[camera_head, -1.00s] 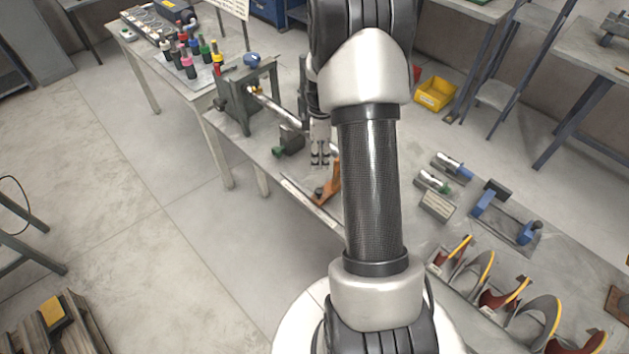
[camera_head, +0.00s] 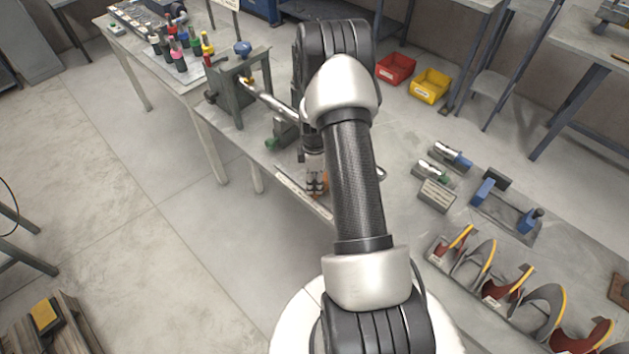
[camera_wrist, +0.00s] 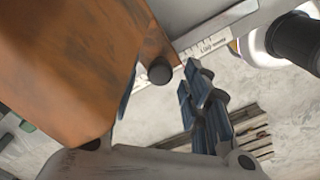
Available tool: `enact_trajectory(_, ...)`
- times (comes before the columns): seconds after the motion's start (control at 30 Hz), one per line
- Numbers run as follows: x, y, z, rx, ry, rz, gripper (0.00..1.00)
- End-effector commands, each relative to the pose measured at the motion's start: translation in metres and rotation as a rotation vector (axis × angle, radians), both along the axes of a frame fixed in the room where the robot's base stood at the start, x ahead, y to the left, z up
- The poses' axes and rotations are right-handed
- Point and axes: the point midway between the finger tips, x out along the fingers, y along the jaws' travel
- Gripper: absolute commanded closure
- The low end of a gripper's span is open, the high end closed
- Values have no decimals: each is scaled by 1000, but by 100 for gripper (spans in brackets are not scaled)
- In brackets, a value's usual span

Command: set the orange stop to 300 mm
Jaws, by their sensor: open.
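The orange stop (camera_wrist: 70,60) fills the upper left of the wrist view, close to the camera. A round dark knob (camera_wrist: 160,71) shows at its right edge. A ruler scale (camera_wrist: 205,46) runs behind it; its figures are too small to read. My gripper (camera_wrist: 162,88) is open, with one finger right of the knob and the other mostly hidden behind the orange stop. I cannot tell whether either finger touches it. In the head view my gripper (camera_head: 315,184) is low over the bench's front edge, and only a sliver of orange shows beside it.
A grey frame (camera_head: 238,88) with a blue knob holds a silver rod left of my arm. A dark block (camera_head: 284,130) with a green knob stands on the bench nearby. Several curved red-and-yellow pieces (camera_head: 510,284) and a blue fixture (camera_head: 505,207) lie to the right.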

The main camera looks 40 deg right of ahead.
Motion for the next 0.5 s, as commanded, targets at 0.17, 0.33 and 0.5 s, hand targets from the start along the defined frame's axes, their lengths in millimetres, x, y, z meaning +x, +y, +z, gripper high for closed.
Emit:
enact_trajectory(0.17, 0, 0, -3, -1, -1, 0, 57)
enact_trajectory(0.33, 0, 0, -3, -1, -1, 0, 59)
enact_trajectory(0.5, 0, 0, -3, 0, 0, 0, 70)
